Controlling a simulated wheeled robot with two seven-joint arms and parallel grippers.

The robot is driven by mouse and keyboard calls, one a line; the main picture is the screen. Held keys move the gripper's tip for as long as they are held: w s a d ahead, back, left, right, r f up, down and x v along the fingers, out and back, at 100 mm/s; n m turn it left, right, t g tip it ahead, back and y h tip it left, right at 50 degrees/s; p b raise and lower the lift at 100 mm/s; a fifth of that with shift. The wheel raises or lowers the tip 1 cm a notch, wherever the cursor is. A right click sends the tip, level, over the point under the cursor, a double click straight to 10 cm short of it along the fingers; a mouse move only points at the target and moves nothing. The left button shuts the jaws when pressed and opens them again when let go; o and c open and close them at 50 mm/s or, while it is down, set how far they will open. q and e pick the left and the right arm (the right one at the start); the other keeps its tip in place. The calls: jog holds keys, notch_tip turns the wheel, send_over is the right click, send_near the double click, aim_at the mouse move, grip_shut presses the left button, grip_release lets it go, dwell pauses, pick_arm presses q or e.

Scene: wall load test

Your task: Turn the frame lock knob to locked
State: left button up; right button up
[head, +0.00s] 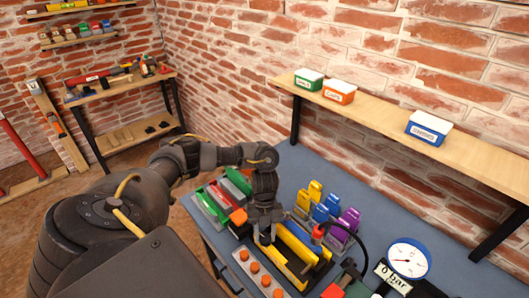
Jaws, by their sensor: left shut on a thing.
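My left arm comes in from the left and reaches down over the blue-grey bench. My left gripper (265,234) is shut at the left end of a yellow and black frame (297,252). The frame lock knob is hidden by the fingers, so I cannot see which way it points. My right gripper is not in view.
A pressure gauge (408,259) with a "0 bar" sign (392,278) stands at the right. Yellow, blue and purple blocks (328,208) stand behind the frame. A strip with orange knobs (260,274) lies in front. A wooden shelf (385,118) overhangs the bench's back.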

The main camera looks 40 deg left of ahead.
pick_arm(q)
jog(key=shift+d+m, duration=0.1)
jog(key=shift+m, duration=0.4)
jog(key=shift+g, duration=0.3)
jog(key=o, duration=1)
jog(key=v, duration=1)
jog(key=shift+w+r+b, duration=0.1)
jog(key=shift+r+b, duration=0.25)
jog(key=shift+r, duration=0.05)
